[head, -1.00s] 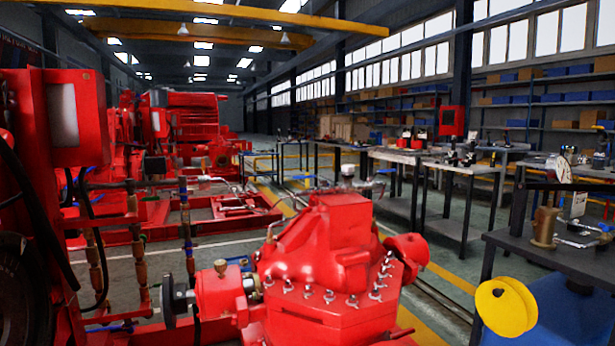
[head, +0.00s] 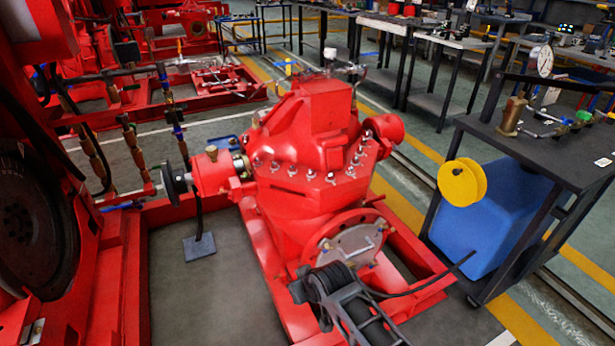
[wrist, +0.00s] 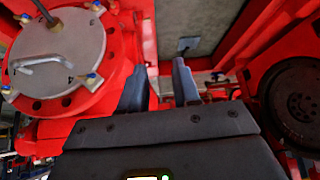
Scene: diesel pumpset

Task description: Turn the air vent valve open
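The red pump casing (head: 310,150) stands in the middle of the head view. On its top are small metal fittings (head: 330,66) with a pale upright piece and thin pipework. A small blue lever-like part (head: 286,63) shows just left of them; these are too small to tell which is the air vent valve or how it is set. My gripper (head: 318,280) is low in front of the pump, well below its top, beside the round end cover (head: 352,245). In the wrist view, my gripper (wrist: 160,82) has its two dark fingers apart with nothing between them. The fittings are not seen there.
A grey cover with a bar handle (wrist: 58,55) is close to my gripper. A dark flywheel (head: 30,220) and red frame stand left. A bench (head: 535,155) with a blue tank (head: 490,215) and yellow disc (head: 461,182) stands right. Open floor (head: 195,285) lies left of the pump.

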